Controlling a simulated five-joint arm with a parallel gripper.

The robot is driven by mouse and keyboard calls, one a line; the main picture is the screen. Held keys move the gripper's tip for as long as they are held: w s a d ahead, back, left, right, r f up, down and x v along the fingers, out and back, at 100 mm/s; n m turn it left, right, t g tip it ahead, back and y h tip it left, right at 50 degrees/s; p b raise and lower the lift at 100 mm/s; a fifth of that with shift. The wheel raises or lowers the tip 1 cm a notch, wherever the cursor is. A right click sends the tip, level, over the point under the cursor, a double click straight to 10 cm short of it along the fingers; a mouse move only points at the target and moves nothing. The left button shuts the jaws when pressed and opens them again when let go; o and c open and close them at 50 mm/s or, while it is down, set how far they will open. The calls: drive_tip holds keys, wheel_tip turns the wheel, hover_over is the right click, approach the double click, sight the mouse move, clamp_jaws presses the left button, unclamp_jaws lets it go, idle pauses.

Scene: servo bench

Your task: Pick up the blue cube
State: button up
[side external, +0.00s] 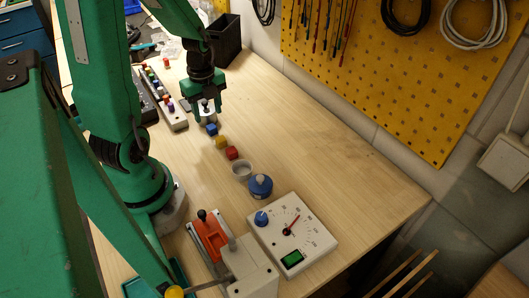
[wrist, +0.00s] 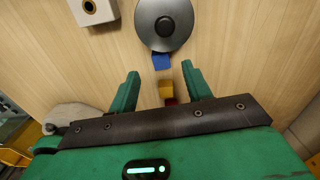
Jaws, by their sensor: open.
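The blue cube (side external: 211,130) rests on the wooden bench just below my gripper (side external: 205,117). In the wrist view the blue cube (wrist: 161,61) lies just beyond the fingertips, partly covered by a grey round thing with a dark knob (wrist: 163,25). My gripper (wrist: 160,80) is open and empty, with a finger on each side. A yellow cube (side external: 221,142) and a red cube (side external: 232,153) line up towards the camera from the blue one. In the wrist view the yellow cube (wrist: 166,87) shows between the fingers; the red cube (wrist: 170,101) is mostly hidden.
A small whitish cup (side external: 242,168), a blue round piece (side external: 260,187), a white dial box (side external: 294,232) and an orange lever device (side external: 211,238) stand nearer the camera. A pale strip with coloured knobs (side external: 173,115) is on the left. The bench's right side is clear.

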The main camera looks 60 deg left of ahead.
sight(210, 125)
drive_tip(key=shift+f, duration=0.1)
drive_tip(key=shift+f, duration=2.5)
drive_tip(key=c, duration=1.1)
